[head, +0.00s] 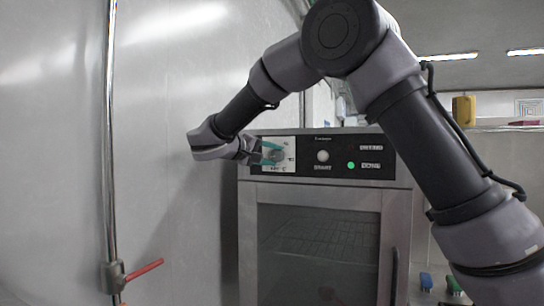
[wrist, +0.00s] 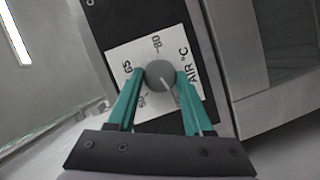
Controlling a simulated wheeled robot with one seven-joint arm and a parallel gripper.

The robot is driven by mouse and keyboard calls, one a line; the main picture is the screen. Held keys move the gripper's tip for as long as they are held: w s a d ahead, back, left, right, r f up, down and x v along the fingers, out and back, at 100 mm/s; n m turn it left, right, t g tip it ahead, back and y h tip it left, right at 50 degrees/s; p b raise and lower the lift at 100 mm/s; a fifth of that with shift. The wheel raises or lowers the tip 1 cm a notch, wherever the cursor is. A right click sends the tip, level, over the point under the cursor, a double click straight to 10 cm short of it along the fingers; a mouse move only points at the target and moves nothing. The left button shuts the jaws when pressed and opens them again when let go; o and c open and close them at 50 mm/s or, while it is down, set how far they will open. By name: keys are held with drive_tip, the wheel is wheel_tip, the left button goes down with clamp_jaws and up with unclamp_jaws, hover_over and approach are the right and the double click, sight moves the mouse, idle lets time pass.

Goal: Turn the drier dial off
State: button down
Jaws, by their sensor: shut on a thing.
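The drier dial (wrist: 160,76) is a round grey knob with a light pointer line, on a white plate (wrist: 125,58) marked with numbers and "AIR °C". In the wrist view my gripper (wrist: 160,80) has its two teal fingers on either side of the dial, shut on it. The pointer line is directed toward the lower right of that view. In the head view my gripper (head: 270,152) is at the white plate on the left of the drier's (head: 318,230) top panel, and its fingers hide much of the dial.
The panel also has a round START button (head: 322,156) and a lit green light (head: 351,165) beside it. A glass door with a dark handle (head: 394,275) is below. A metal wall (head: 175,90) stands close on the left, with a pipe and red lever (head: 145,269).

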drive_tip(key=shift+c, duration=1.5)
unclamp_jaws()
drive_tip(key=v, duration=1.1)
